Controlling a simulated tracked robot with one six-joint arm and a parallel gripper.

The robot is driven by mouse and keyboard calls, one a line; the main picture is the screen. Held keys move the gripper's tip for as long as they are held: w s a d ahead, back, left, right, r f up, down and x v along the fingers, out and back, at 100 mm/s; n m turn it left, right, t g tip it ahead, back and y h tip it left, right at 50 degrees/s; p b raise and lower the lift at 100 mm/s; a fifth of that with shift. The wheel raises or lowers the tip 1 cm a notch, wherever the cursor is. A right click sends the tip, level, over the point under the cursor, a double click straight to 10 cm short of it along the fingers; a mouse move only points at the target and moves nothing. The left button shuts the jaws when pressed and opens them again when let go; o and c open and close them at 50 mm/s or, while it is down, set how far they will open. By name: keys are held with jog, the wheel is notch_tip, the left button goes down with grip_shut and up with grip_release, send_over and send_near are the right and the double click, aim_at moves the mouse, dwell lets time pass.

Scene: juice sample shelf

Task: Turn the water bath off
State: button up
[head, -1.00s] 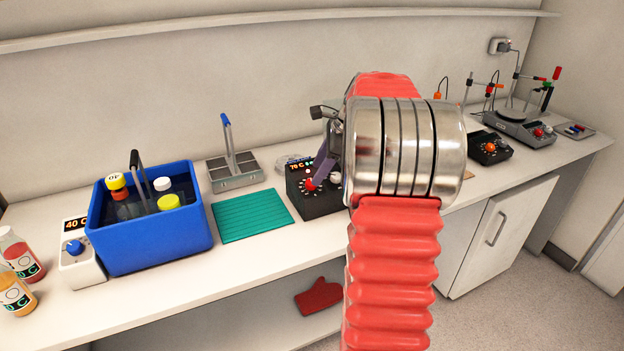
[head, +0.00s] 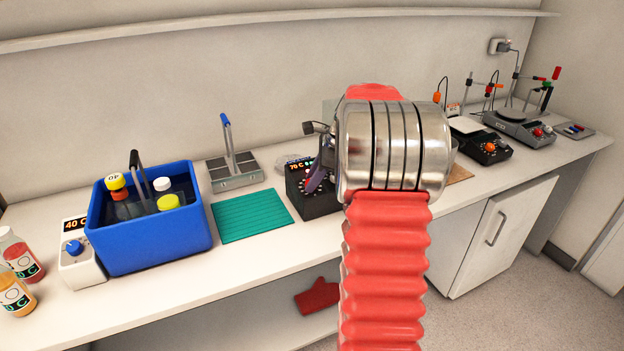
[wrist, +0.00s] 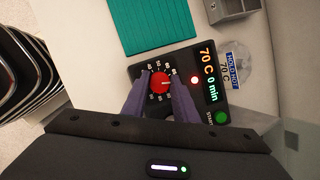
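A black control box (head: 318,205) with a lit 70 C display stands at the middle of the counter. In the wrist view the display (wrist: 211,72) reads 70 C and 0 min, near a red lamp and a green START button (wrist: 216,117). My gripper (wrist: 159,76) has one finger on each side of the box's red knob (wrist: 159,82). I cannot tell whether the fingers press on it. In the head view my wrist hides part of the box. A blue water-filled tub (head: 150,240) at the left holds capped bottles, beside a white controller (head: 80,262) reading 40 C.
A teal mat (head: 252,215) lies left of the black box, with a grey metal rack (head: 236,175) behind it. Two juice bottles stand at the far left. Other instruments (head: 520,128) stand at the right. A shelf runs above the counter.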

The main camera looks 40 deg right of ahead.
jog(key=c, duration=0.5)
